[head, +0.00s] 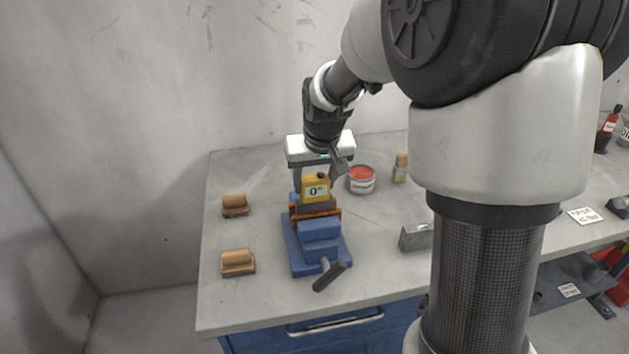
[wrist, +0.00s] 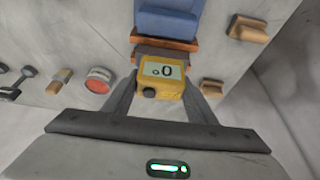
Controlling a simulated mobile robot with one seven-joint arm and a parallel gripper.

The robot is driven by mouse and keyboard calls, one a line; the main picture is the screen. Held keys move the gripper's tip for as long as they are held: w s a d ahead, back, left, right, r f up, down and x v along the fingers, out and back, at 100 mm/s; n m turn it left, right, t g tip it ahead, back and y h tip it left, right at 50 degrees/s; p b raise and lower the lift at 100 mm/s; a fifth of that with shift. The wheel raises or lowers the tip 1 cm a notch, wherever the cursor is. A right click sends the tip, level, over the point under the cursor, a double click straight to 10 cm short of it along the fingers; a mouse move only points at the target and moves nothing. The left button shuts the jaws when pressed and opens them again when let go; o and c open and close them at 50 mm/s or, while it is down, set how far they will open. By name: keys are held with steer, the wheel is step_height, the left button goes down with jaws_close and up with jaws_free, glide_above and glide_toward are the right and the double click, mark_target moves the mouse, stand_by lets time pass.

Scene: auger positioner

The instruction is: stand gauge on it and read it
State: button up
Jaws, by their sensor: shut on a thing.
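A yellow gauge (head: 316,189) with a pale display and a dark knob is between the fingers of my gripper (head: 318,172). In the wrist view the gauge (wrist: 166,88) sits between the fingertips of my gripper (wrist: 162,92), which is shut on it. The display shows a large 0 with a small mark beside it. Directly below is a blue vise-like positioner (head: 319,252) with an orange-brown band and a dark handle at its front. Its blue body (wrist: 168,22) also shows in the wrist view. I cannot tell whether the gauge touches its top.
Two wooden-topped blocks (head: 236,205) (head: 238,262) lie left of the positioner. A red-topped tin (head: 362,180) and a small wooden-handled brush (head: 401,167) stand at the back right. A grey metal block (head: 415,237) lies to the right. The table's (head: 225,302) front-left area is clear.

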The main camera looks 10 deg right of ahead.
steer(key=shift+f, duration=0.2)
steer(key=o, duration=1.2)
steer(key=shift+r, duration=0.1)
steer(key=shift+s+r, duration=0.1)
steer(key=shift+r, duration=0.45)
steer(key=v, duration=1.1)
steer(key=shift+t, duration=0.5)
steer(key=s, duration=2.2)
steer(key=shift+s+f+p, duration=0.25)
steer(key=shift+p, duration=0.15)
